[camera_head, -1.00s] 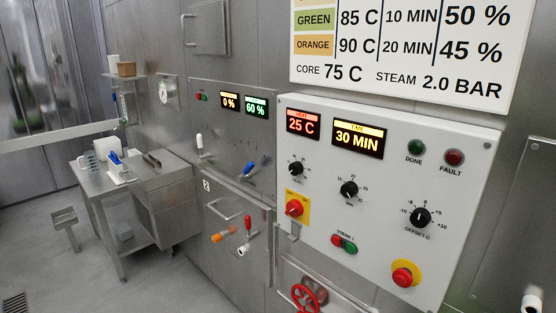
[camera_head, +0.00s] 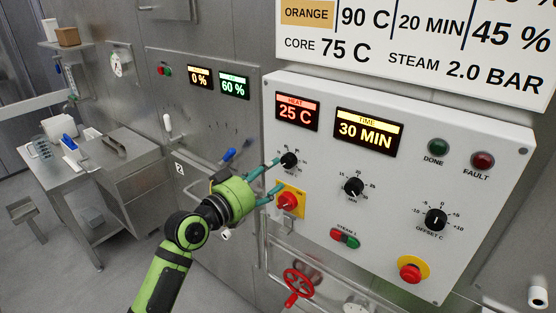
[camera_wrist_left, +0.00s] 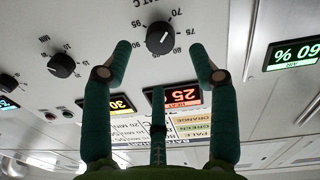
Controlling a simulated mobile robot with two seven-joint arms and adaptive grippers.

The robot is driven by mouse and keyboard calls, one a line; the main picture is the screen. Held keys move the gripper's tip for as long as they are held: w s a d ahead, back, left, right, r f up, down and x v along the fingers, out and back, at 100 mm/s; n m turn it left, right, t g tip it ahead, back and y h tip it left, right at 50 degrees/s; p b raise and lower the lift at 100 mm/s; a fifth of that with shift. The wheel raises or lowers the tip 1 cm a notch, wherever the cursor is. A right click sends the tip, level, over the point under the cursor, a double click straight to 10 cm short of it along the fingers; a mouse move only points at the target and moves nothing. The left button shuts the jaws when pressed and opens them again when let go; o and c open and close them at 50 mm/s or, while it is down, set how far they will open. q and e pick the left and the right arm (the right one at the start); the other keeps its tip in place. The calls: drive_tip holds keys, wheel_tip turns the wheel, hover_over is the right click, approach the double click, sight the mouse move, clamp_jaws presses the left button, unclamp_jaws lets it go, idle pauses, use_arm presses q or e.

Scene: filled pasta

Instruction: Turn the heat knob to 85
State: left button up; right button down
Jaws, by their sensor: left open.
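The black heat knob (camera_head: 289,160) is on the white control panel (camera_head: 400,180), below the red heat display (camera_head: 297,112), which reads 25 C. My left gripper (camera_head: 274,178) reaches in from the left, its fingers near the knob. In the left wrist view the knob (camera_wrist_left: 159,37) shows upside down with a scale marked 70 to 95 around it. There my left gripper (camera_wrist_left: 158,62) is open, its green fingers spread on either side of the knob's lower part. I cannot tell whether they touch the panel. My right gripper is not in view.
The time knob (camera_head: 353,187) and the offset knob (camera_head: 436,219) sit to the right. A red switch on a yellow plate (camera_head: 290,200) is just below the gripper. A red valve wheel (camera_head: 298,284) is under the panel. A steel table (camera_head: 75,165) stands left.

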sight(286, 163)
use_arm(q)
drive_tip(key=p+x, duration=0.1)
drive_tip(key=x, duration=0.4)
drive_tip(key=shift+w+d, duration=0.15)
drive_tip(key=shift+w, duration=0.1)
drive_tip(key=c, duration=1.1)
